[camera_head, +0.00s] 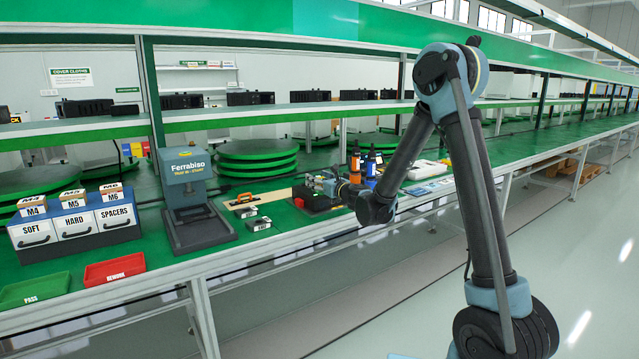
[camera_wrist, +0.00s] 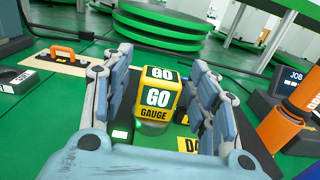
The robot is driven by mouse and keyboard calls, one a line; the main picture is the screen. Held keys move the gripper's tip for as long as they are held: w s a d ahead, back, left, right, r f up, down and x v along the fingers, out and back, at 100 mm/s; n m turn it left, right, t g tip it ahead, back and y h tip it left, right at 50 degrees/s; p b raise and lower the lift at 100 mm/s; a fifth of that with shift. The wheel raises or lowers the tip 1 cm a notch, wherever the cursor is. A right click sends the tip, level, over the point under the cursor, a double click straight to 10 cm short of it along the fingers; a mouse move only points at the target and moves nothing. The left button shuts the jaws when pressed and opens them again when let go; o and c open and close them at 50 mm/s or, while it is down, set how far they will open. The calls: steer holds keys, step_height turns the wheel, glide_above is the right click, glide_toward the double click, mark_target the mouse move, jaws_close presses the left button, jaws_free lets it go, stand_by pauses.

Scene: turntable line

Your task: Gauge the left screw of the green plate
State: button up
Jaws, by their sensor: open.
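A yellow block gauge (camera_wrist: 153,112) marked "GO GAUGE" stands between the two spread fingers of my gripper (camera_wrist: 158,68) in the wrist view. My gripper is open, with a blue-grey finger on each side of the gauge. A gap shows on the gauge's right; contact on its left I cannot tell. In the head view my gripper (camera_head: 328,185) is low over the bench, and I cannot make out the gauge there. I cannot identify the green plate or its left screw in either view.
A Ferrabiso press (camera_head: 187,195), a green PASS tray (camera_head: 35,289) and a red REWORK tray (camera_head: 114,270) stand to the left. A board with an orange handle (camera_wrist: 62,60) lies left of my gripper. An orange cylinder (camera_wrist: 278,130) stands close to its right.

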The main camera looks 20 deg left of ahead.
steer(key=v, duration=1.2)
stand_by(0.4)
steer(key=s+d+n+g+h, duration=0.35)
steer(key=s+d+n, duration=0.65)
steer(key=d+n, duration=0.5)
steer(key=s+d+f+n+g+h, duration=0.2)
steer(key=s+d+f+n+h, duration=0.1)
steer(key=s+d, duration=0.5)
steer(key=s+d+f+n+g+h, duration=0.2)
steer(key=s+d+f+n+h, duration=0.2)
steer(key=s+d, duration=0.4)
steer(key=s+d+f+n+g+h, duration=0.2)
steer(key=s+d, duration=0.6)
steer(key=d, duration=0.4)
step_height(320, 180, down, 3)
steer(key=shift+n+h, duration=0.65)
steer(key=shift+n, duration=0.45)
